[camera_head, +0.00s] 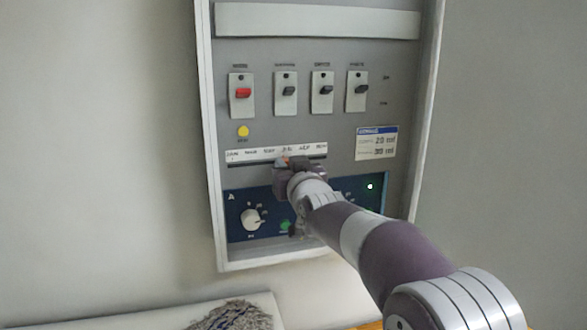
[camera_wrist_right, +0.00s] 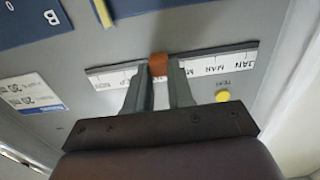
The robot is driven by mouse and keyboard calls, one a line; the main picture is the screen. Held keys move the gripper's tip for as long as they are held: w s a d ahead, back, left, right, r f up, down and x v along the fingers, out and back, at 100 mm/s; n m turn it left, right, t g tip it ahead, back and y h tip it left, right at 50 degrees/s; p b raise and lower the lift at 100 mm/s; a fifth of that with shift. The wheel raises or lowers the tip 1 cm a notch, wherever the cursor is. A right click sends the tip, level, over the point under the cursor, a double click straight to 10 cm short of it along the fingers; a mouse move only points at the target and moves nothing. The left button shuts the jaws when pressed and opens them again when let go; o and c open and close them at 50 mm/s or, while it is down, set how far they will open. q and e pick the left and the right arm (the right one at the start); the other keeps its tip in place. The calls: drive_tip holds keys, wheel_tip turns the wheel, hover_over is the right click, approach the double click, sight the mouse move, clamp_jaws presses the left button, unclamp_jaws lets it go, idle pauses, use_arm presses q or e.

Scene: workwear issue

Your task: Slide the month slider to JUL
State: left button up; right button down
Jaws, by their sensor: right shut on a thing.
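The month slider's orange knob (camera_head: 283,160) sits in a dark horizontal slot under a white month strip (camera_head: 250,155) on the grey panel. The strip reads JAN at the left to NOV at the right. In the head view the knob is under or close to the JUL label; the exact alignment is hard to tell. My right gripper (camera_head: 286,165) is shut on the knob. In the right wrist view the orange knob (camera_wrist_right: 159,63) is between the fingertips (camera_wrist_right: 160,72), and the fingers hide part of the strip. My left gripper is not in view.
A blue panel with a white knob (camera_head: 252,219) lies below, partly hidden by my right arm.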

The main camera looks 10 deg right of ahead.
drive_tip(key=c, duration=1.2)
unclamp_jaws()
drive_tip(key=shift+r, duration=0.1)
drive_tip(key=shift+o, duration=1.2)
drive_tip(key=shift+d, duration=0.3)
use_arm(q)
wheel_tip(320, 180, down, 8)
drive_tip(key=b, duration=0.8)
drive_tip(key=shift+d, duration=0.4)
use_arm(e)
drive_tip(key=s+d, duration=0.1)
drive_tip(key=s, duration=1.1)
drive_tip(key=shift+s+d, duration=0.3)
drive_tip(key=shift+d, duration=0.05)
